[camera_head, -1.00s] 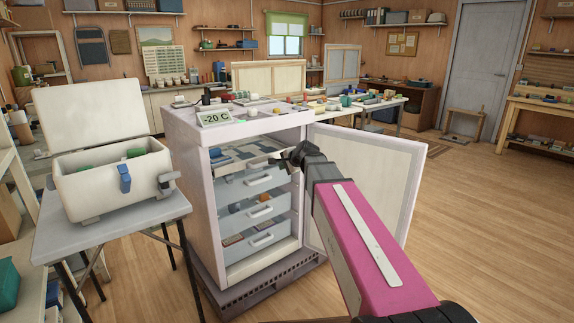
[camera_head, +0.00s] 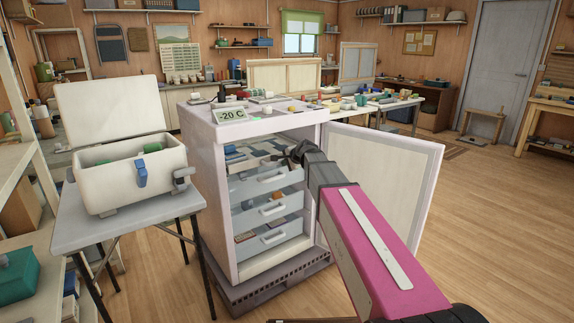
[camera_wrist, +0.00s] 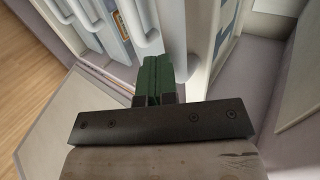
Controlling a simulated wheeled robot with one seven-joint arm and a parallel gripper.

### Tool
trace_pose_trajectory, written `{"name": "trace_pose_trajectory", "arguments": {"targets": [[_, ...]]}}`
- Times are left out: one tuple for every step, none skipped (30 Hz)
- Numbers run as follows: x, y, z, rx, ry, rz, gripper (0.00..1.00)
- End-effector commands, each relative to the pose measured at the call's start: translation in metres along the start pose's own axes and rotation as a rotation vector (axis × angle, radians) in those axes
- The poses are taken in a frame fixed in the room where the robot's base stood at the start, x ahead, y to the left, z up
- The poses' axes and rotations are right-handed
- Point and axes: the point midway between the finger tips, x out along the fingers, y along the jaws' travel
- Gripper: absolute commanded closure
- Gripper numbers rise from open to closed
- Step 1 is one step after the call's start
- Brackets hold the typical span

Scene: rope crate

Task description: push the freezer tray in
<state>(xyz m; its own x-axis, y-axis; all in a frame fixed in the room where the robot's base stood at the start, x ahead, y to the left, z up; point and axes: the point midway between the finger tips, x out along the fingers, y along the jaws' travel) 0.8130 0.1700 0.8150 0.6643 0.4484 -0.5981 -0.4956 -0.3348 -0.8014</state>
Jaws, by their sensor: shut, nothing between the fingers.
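The white freezer (camera_head: 207,150) stands open, marked -20 C, with pale blue trays stacked inside. The top tray (camera_head: 252,187) has a white handle, and packed contents show above its front. How far it sticks out is hard to tell. My gripper (camera_head: 290,157) is at the upper right of the opening, by the top tray's right end. In the wrist view its green fingers (camera_wrist: 158,76) are shut and empty, close to the tray fronts and handles (camera_wrist: 146,38). Whether they touch a tray is not clear.
The freezer door (camera_head: 385,180) is swung open to the right, with my arm in front of it. A white cooler box (camera_head: 120,190) with a raised lid stands on a grey table at left.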

Motion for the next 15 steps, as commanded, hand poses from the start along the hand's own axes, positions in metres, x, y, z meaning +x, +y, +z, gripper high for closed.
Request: {"name": "trace_pose_trajectory", "arguments": {"targets": [[0.001, 0.000, 0.000, 0.000, 0.000, 0.000, 1.00], [0.002, -0.001, 0.000, 0.000, 0.000, 0.000, 1.00], [0.004, -0.003, -0.001, 0.000, 0.000, 0.000, 1.00], [0.007, -0.005, -0.001, -0.001, -0.001, 0.000, 1.00], [0.011, -0.008, -0.001, -0.001, -0.001, 0.000, 1.00], [0.017, -0.012, -0.001, -0.002, -0.001, 0.000, 1.00], [0.022, -0.016, -0.001, -0.002, -0.001, 0.001, 1.00], [0.026, -0.019, -0.001, -0.001, -0.001, 0.001, 1.00], [0.032, -0.024, -0.001, -0.001, -0.002, 0.001, 1.00], [0.035, -0.026, -0.001, -0.001, -0.002, 0.001, 1.00], [0.035, -0.026, -0.001, 0.000, -0.001, 0.001, 1.00], [0.033, -0.024, 0.000, 0.000, -0.001, 0.001, 1.00], [0.032, -0.024, 0.000, 0.000, 0.000, 0.001, 1.00], [0.032, -0.024, 0.000, 0.000, 0.000, 0.001, 1.00], [0.032, -0.024, 0.000, 0.000, 0.000, 0.001, 1.00]]}}
